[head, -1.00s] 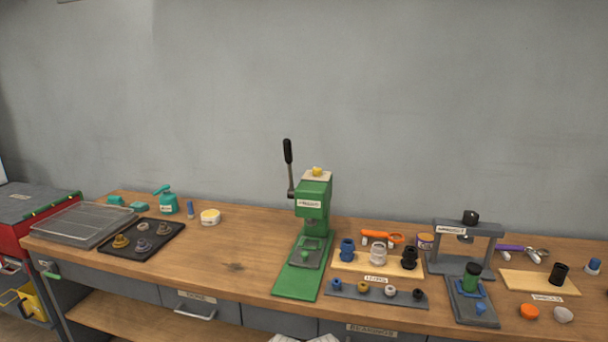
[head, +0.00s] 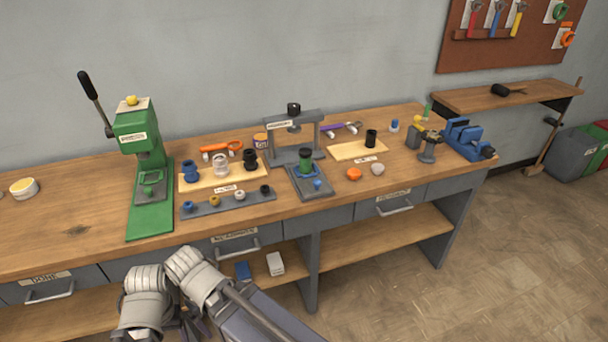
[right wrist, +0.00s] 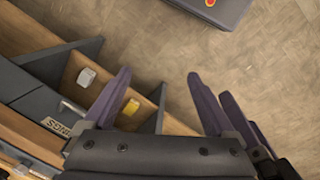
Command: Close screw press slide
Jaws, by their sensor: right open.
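A green cylinder with a dark top (head: 305,160) stands on the slide in a blue holder, in front of the crossbar. My right gripper (right wrist: 158,85) is open and empty in the right wrist view, over the floor and lower shelf, away from the press. My left gripper is out of view.
A green lever press (head: 137,130) stands to the left. Between the presses are a board of cups (head: 210,182) and a grey strip of small parts (head: 228,202). An orange piece (head: 354,174) and a whitish piece (head: 377,169) lie right of the slide. A blue vise (head: 465,138) sits at the right end.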

